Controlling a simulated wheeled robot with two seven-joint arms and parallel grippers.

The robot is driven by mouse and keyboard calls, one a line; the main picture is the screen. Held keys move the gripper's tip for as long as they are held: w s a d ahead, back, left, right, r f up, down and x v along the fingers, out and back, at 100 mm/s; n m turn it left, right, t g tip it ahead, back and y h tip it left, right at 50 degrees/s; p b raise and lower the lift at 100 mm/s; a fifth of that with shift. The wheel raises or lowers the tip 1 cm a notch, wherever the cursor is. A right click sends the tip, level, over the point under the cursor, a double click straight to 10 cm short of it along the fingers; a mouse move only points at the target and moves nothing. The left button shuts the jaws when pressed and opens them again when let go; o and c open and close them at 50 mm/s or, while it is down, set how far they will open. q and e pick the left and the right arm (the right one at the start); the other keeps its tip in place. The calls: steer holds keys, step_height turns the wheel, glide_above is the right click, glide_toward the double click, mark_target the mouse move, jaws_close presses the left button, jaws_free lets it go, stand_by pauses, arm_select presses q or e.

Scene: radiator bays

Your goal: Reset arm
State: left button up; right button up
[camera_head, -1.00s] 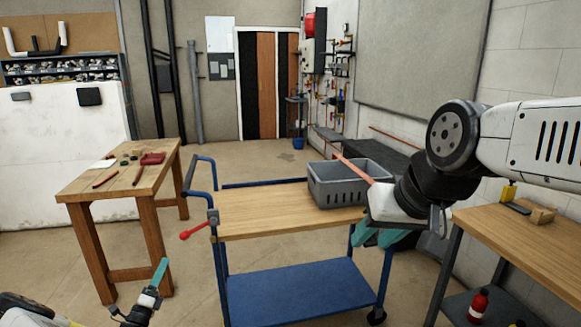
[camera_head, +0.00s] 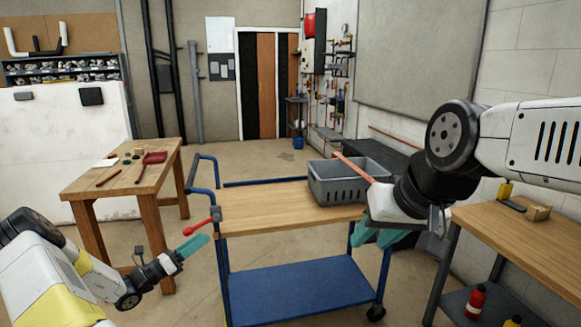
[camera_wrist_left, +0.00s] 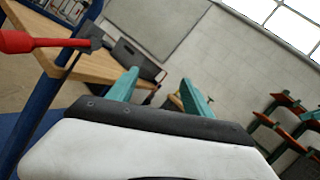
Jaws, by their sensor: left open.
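My left gripper (camera_head: 193,247) is in the lower left of the head view, below and left of the red-handled lever (camera_head: 202,225) on the cart. In the left wrist view its two teal fingers (camera_wrist_left: 158,92) stand apart with nothing between them. My right gripper (camera_head: 377,236) is at the right of the head view, in front of the cart's right end. Its teal fingers point down, and my wrist hides part of them; I cannot tell how far apart they are.
A blue cart with a wooden top (camera_head: 265,212) carries a grey crate (camera_head: 345,184) with a copper-coloured pipe (camera_head: 355,169) across it. A wooden table (camera_head: 128,170) with small tools stands left. A workbench (camera_head: 530,240) stands right. Floor shows between table and cart.

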arm_select(q)
steer(key=s+d+r+m+g+y, duration=0.1)
steer(key=s+d+r+m+g, duration=0.55)
steer(key=d+m, duration=0.25)
steer(key=s+d+r+m+g+y, duration=0.1)
steer(key=s+d+r+m+g, duration=0.5)
steer(key=d+m, duration=0.25)
steer(key=s+a+r+m+t+y, duration=0.1)
steer(key=s+r+m+t+y, duration=0.1)
steer(key=s+r+m+y, duration=0.3)
steer(key=s+a+r+m+t+y, duration=0.1)
steer(key=s+r+m+y, duration=0.4)
steer(key=s+m, duration=0.5)
steer(key=shift+s+r+m+t+y, duration=0.4)
steer(key=shift+s+r, duration=0.7)
steer(key=shift+s, duration=1.15)
steer(key=shift+a, duration=0.1)
